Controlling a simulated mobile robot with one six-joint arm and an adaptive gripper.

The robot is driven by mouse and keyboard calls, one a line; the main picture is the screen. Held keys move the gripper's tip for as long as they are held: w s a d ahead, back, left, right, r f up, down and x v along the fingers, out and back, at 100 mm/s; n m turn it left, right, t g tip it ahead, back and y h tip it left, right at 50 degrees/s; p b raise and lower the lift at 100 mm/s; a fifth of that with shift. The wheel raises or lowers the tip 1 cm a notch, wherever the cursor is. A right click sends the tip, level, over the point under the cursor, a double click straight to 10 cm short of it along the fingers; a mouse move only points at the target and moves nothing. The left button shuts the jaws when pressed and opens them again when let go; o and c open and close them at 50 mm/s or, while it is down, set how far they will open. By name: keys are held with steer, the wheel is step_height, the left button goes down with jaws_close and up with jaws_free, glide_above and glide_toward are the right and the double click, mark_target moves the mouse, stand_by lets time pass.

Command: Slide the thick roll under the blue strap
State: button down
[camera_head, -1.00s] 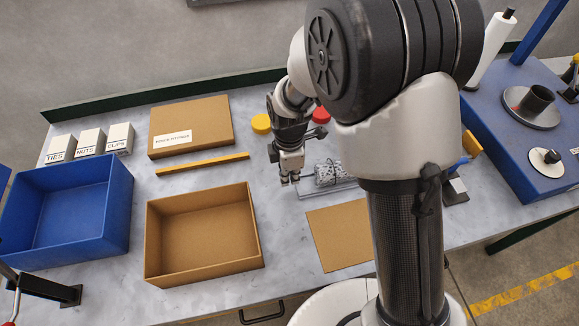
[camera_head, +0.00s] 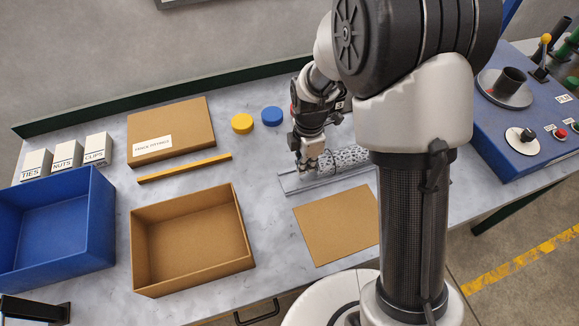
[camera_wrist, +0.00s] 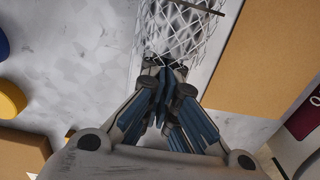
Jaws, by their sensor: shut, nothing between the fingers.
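A thick roll of grey wire mesh (camera_head: 348,158) lies on its side in a shallow grey channel (camera_head: 298,187). A thin dark band crosses it. My gripper (camera_head: 307,170) is shut and empty, pointing down at the roll's left end. In the wrist view the closed fingertips (camera_wrist: 164,76) are right at the near end of the mesh roll (camera_wrist: 186,35); I cannot tell whether they touch it. The roll's far right end is hidden behind my arm in the head view. I cannot make out a blue strap in either view.
A flat brown board (camera_head: 338,226) lies in front of the channel. An open brown box (camera_head: 190,282) and a blue bin (camera_head: 50,262) stand to the left. Yellow (camera_head: 242,123) and blue (camera_head: 272,116) discs lie behind, near a yellow bar (camera_head: 185,168). Blue equipment (camera_head: 530,150) stands right.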

steer(key=w+d+p, duration=0.1)
steer(key=w+d, duration=0.1)
steer(key=d, duration=0.5)
steer(key=w+d+p, duration=0.1)
steer(key=w+d, duration=0.1)
steer(key=d, duration=0.5)
steer(key=w+d+p, duration=0.1)
steer(key=w+d, duration=0.1)
steer(key=d, duration=0.5)
steer(key=shift+a, duration=0.15)
